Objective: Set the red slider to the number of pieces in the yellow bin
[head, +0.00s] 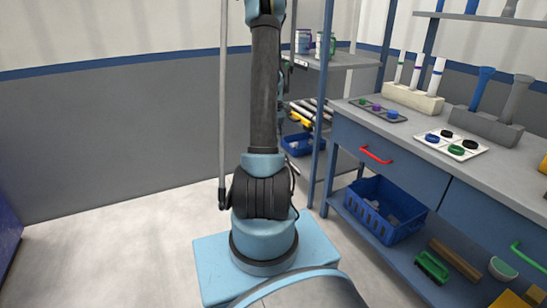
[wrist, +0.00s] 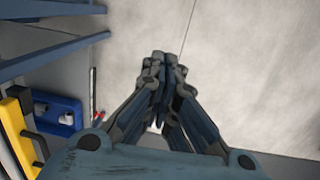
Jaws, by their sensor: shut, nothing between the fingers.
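My gripper (wrist: 163,70) is shut and empty in the wrist view, with bare pale floor behind its fingertips. It is outside the head view, where my arm rises out of the top of the picture. I cannot make out a red slider in either view. A yellow part (wrist: 18,138) with a dark handle stands at the left edge of the wrist view. A yellow piece (head: 536,294) is cut off at the bottom right of the head view. I cannot tell whether either is the yellow bin, and no pieces in it can be counted.
A blue-grey workbench (head: 345,118) with a red drawer handle (head: 376,155) stands at right, carrying trays of coloured rings and pipe holders. A blue crate (head: 378,208) sits on its lower shelf. A shelf rack (head: 335,60) stands behind. The floor (head: 120,250) at left is clear.

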